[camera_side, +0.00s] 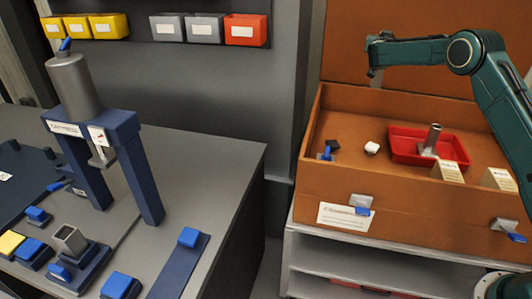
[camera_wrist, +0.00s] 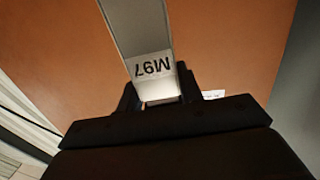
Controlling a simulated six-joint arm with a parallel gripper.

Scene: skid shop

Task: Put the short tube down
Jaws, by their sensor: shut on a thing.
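My gripper (camera_side: 373,70) is high above the left part of the open brown case (camera_side: 345,182) in the side view. In the wrist view, my gripper (camera_wrist: 157,98) is shut on a grey tube (camera_wrist: 138,28) with a pale end marked M97, which reads upside down. The tube runs from between the fingers to the top edge of that view. Another grey tube (camera_side: 433,137) stands in the red tray (camera_side: 402,160) inside the case.
A white piece (camera_side: 372,148) and a small black and blue item (camera_side: 328,152) lie in the case. Cream cards (camera_side: 447,172) stand near its front wall. The case floor left of the tray has some room. A blue press (camera_side: 125,125) stands on the grey bench (camera_side: 225,160) at left.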

